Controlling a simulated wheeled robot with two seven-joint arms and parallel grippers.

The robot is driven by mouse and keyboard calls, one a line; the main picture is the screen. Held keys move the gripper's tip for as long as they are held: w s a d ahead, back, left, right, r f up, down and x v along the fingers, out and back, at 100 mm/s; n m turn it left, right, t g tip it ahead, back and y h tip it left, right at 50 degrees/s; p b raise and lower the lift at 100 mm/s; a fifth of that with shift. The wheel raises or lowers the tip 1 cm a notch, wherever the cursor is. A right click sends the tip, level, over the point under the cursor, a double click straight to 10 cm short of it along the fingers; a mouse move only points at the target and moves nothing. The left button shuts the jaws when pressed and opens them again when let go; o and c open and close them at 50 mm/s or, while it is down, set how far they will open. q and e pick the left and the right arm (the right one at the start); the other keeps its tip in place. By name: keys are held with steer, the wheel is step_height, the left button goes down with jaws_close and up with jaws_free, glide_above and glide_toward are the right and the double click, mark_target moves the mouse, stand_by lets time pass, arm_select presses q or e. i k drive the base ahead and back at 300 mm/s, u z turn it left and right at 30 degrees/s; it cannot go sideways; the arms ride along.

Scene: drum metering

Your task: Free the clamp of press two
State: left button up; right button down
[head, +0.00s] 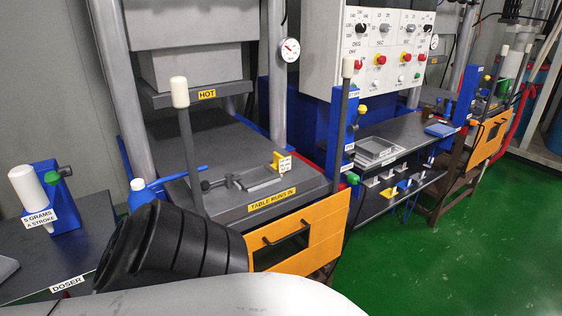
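Two presses are in view, and I cannot read which is press two. The near press has a grey table (235,207) marked TABLE RUNS IN, below a plate marked HOT. On this table lies a grey metal mould-like piece (258,179), with a black-knobbed screw fitting (208,184) at its left and a yellow block (281,161) with a small label at its right. Whether this fitting is the clamp, and whether it is tight, I cannot tell. The far press (488,138) stands at the right, its table small and partly hidden. Neither gripper shows.
White-knobbed levers (183,120) (347,95) flank the near press. An orange guard (305,235) with a handle closes its front. A control panel (385,45) and a shelf table (405,135) stand between the presses. A doser (45,195) is at left. Green floor is clear at right.

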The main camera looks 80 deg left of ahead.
mark_target(205, 185)
steer(key=i, duration=1.05)
steer(key=u, duration=3.65)
